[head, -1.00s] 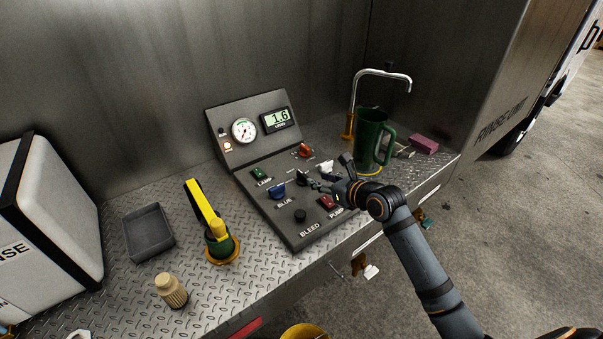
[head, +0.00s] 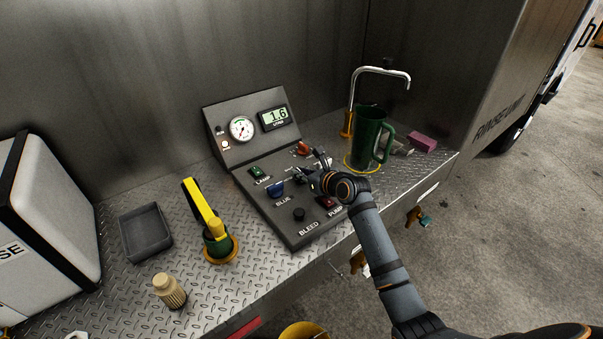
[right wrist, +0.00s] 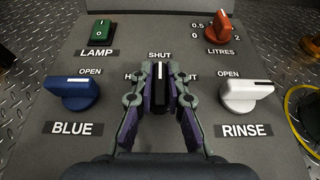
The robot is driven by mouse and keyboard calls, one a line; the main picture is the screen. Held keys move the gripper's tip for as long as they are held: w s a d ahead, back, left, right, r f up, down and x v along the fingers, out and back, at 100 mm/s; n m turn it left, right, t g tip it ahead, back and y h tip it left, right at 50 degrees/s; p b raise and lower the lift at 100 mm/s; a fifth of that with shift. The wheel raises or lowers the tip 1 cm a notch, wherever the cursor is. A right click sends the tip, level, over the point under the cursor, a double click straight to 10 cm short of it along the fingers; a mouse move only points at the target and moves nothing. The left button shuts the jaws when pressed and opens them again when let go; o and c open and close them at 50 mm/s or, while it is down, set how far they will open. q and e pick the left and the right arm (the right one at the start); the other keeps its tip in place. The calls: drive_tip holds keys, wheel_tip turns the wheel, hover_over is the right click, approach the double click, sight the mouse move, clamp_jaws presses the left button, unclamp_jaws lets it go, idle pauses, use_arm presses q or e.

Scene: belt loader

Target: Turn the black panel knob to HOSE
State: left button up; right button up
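The black panel knob (right wrist: 160,87) is on the sloped grey control panel (head: 285,217). Its white pointer line points up toward SHUT in the right wrist view. My right gripper (right wrist: 160,95) has one finger on each side of the knob, close against it, and looks shut on it. The fingers cover most of the labels left and right of the knob, so the HOSE label shows only in part. In the head view the right gripper (head: 305,173) reaches the knob from the right and partly hides it. My left gripper is not in view.
The blue knob (right wrist: 72,92) and white rinse knob (right wrist: 246,94) flank the gripper closely. The red-orange litres knob (right wrist: 222,33) and green lamp switch (right wrist: 101,30) lie beyond. A green jug (head: 368,140) stands right of the panel, a yellow-handled item (head: 204,212) left.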

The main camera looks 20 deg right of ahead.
clamp_jaws()
drive_tip(key=shift+d+r+n+g+y+p, duration=0.1)
drive_tip(key=shift+r+n+g+y+p, duration=0.1)
drive_tip(key=shift+n+g+y+p, duration=0.55)
drive_tip(key=shift+n+y+p, duration=0.55)
drive_tip(key=shift+w+f+n+y, duration=0.1)
drive_tip(key=shift+f+n+y, duration=0.05)
drive_tip(key=shift+n+y, duration=0.2)
drive_tip(key=shift+f+n+g+y+b, duration=0.15)
drive_tip(key=shift+n+g+y+b, duration=0.5)
drive_tip(key=shift+n+g+y, duration=0.55)
drive_tip(key=shift+n+g+y+b, duration=1.05)
drive_tip(key=shift+n+g+b, duration=0.1)
drive_tip(key=shift+n+g, duration=0.45)
